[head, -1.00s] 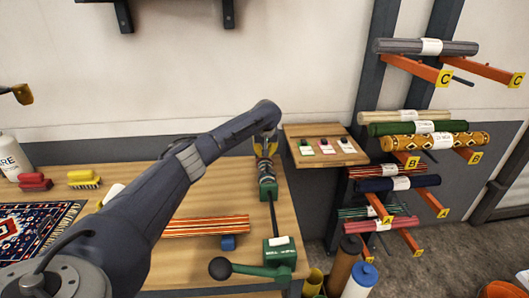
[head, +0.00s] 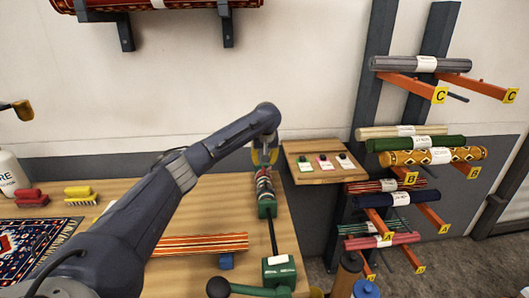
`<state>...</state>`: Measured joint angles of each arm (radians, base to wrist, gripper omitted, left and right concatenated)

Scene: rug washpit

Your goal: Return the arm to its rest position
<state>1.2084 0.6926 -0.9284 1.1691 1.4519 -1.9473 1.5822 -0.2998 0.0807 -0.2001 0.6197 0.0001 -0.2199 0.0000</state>
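My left arm reaches from the lower left across the wooden table (head: 190,272). Its gripper (head: 264,157) points down near the table's far right corner. Two yellow finger pads show with a gap between them, and I see nothing held. My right gripper is not in view.
Brushes (head: 80,195) and a patterned rug (head: 32,245) lie at left. A small wooden shelf (head: 325,173) with tags and a rack of rolls (head: 415,142) stand at right. A rod with a yellowish end (head: 20,108) shows at the left edge.

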